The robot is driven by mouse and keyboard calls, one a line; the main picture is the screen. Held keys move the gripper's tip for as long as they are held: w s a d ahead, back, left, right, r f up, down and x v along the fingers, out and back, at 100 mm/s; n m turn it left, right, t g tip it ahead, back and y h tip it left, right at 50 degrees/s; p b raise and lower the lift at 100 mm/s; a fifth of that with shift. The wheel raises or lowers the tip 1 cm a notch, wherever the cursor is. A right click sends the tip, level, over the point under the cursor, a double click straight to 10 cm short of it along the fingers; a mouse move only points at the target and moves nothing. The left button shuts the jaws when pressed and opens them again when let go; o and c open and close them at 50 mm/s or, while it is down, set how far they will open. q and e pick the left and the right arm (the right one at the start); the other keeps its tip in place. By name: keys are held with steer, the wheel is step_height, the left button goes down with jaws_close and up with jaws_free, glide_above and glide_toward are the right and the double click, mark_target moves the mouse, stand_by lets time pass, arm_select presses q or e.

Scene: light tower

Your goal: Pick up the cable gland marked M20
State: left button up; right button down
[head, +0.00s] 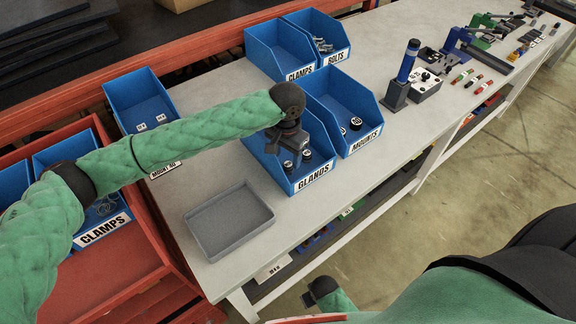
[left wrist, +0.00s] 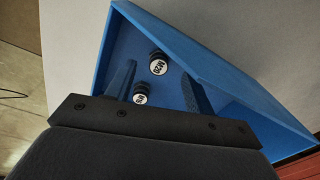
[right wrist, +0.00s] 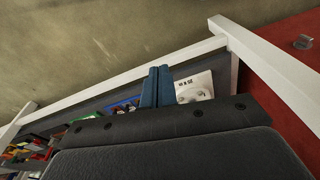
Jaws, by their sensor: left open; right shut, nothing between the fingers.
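The cable gland marked M20 (left wrist: 158,64) is black with a white top label and stands in the blue GLANDS bin (head: 313,178). A second, smaller-looking gland (left wrist: 140,95) stands beside it, its label hard to read. The head view shows two glands in the bin, but I cannot tell their labels there. My left gripper (head: 289,147) is over the bin. Its open fingers (left wrist: 158,74) show on either side of the glands in the left wrist view, with nothing held. My right gripper (head: 308,299) is shut and empty, low in front of the bench.
The MOUNTS bin (head: 366,140) stands right beside the GLANDS bin. CLAMPS (head: 299,73) and BOLTS (head: 335,56) bins stand behind. A grey tray (head: 230,222) lies on the bench front left. A blue post (head: 407,62) stands to the right. Bare bench surrounds the tray.

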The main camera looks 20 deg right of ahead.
mark_target(288, 164)
arm_select(q)
steer(key=f, duration=0.1)
steer(key=f+p, duration=0.2)
steer(key=f, duration=0.1)
steer(key=shift+w+d, duration=0.15)
steer(key=shift+d, duration=0.1)
steer(key=shift+f, duration=0.5)
arm_select(e)
step_height(288, 164, down, 6)
steer(key=s+d, duration=0.1)
steer(key=shift+d+f, duration=0.2)
arm_select(q)
steer(key=shift+c, duration=0.4)
arm_select(e)
steer(key=shift+s, duration=0.1)
arm_select(q)
steer(key=c, duration=0.9)
